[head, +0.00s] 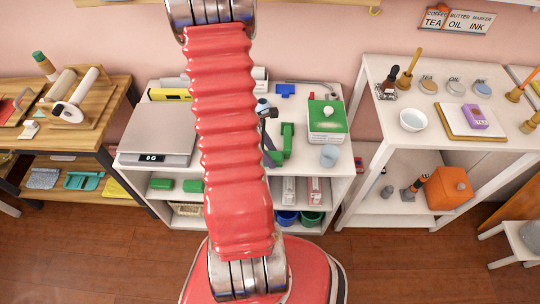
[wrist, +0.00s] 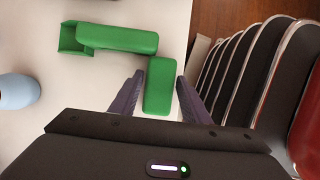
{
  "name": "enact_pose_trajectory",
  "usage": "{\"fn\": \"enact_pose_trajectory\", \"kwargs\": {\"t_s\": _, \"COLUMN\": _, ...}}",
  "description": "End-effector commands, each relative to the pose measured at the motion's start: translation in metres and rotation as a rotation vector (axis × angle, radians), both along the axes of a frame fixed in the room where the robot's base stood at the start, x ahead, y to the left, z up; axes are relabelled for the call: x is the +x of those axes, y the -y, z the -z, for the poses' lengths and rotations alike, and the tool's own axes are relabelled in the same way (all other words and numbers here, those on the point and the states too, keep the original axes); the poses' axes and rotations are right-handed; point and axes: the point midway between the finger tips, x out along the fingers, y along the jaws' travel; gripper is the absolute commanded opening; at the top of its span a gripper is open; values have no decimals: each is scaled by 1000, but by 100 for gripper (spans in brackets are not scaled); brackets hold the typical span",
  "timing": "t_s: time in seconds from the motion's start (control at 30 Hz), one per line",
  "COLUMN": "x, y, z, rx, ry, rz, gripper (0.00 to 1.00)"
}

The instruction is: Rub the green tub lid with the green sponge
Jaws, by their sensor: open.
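The tub (head: 326,137) stands at the right of the middle white table in the head view. Its green tub lid (head: 333,108) is on top, with a white knob. A green block, which looks like the green sponge (wrist: 158,88), lies on the white surface in the wrist view. My gripper (wrist: 160,82) is open, with one purple-grey finger on each side of this block. I cannot tell whether the fingers touch it. The block shows partly in the head view (head: 276,157), left of the tub. The lid is not in the wrist view.
A light blue cup (head: 330,154) stands in front of the tub. A scale (head: 157,140) stands at the left. My red arm hides the table's middle.

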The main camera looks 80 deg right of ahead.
Motion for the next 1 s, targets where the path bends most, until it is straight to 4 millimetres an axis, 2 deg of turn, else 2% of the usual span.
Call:
{"fn": "enact_pose_trajectory", "kwargs": {"t_s": 0.5, "x": 0, "y": 0, "z": -7, "rx": 0, "ry": 1, "rz": 0, "gripper": 42}}
{"fn": "enact_pose_trajectory", "kwargs": {"t_s": 1.0, "x": 0, "y": 0, "z": -7, "rx": 0, "ry": 1, "rz": 0, "gripper": 9}}
